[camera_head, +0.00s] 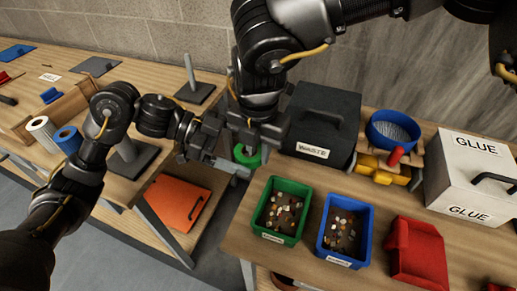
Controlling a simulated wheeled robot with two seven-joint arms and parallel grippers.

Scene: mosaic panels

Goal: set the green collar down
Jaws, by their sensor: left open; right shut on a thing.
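The green collar (247,157) hangs below my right gripper (250,140) near the picture's middle. My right gripper is shut on it, and the fingers and wrist hide part of the ring. My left gripper (204,150) is open and empty just left of the collar; it partly overlaps the grey structure behind it. A grey base with an upright post (193,88) stands bare on the left bench at the back. Another grey base with a post (133,155) stands nearer, partly hidden behind my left arm.
A black waste box (322,112), green bin (275,236), blue bin (334,256), red bin (414,252), blue bowl (380,118) and glue box (465,180) crowd the right bench. A gap separates the benches.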

